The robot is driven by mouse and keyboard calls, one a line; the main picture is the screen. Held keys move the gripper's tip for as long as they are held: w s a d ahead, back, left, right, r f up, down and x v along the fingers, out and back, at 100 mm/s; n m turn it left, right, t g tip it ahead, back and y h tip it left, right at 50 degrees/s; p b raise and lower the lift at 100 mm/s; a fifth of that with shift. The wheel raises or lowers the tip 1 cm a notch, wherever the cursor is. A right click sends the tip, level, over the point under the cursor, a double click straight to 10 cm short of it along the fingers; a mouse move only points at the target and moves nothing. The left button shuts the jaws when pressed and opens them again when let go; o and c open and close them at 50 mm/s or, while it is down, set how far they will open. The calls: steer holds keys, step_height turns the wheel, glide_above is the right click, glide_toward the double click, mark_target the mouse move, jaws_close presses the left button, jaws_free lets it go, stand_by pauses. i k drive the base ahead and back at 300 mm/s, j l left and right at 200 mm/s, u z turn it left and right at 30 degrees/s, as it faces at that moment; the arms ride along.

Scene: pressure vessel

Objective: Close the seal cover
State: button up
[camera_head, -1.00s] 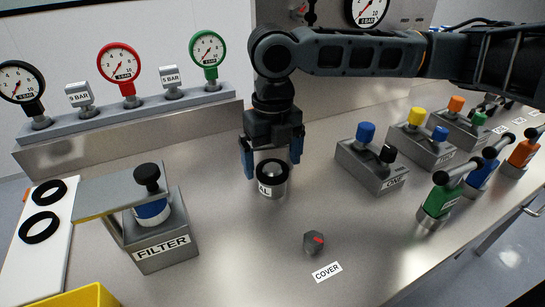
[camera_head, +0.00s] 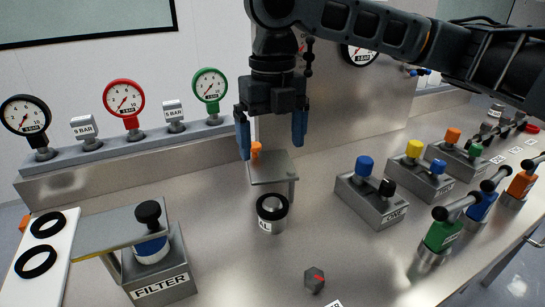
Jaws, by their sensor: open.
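The seal unit (camera_head: 271,220) is a short metal cylinder with a black ring around its top and a partly visible label. Its top is uncovered. A flat grey plate, which looks like the seal cover (camera_head: 272,168), is just behind it on a thin post. An orange knob (camera_head: 256,151) shows at the plate's far left edge. My gripper (camera_head: 272,145) is open and empty, pointing down, with its blue fingers apart above and behind the plate. I cannot tell whether a finger touches the plate or knob.
A FILTER box (camera_head: 160,273) with a raised plate stands front left. A hex knob (camera_head: 315,280) sits in front of the seal. Control boxes (camera_head: 372,200) and coloured-handled valves (camera_head: 442,235) are at right. Gauges (camera_head: 124,98) line the back left.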

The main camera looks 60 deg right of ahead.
mark_target(270, 166)
steer(key=k, duration=1)
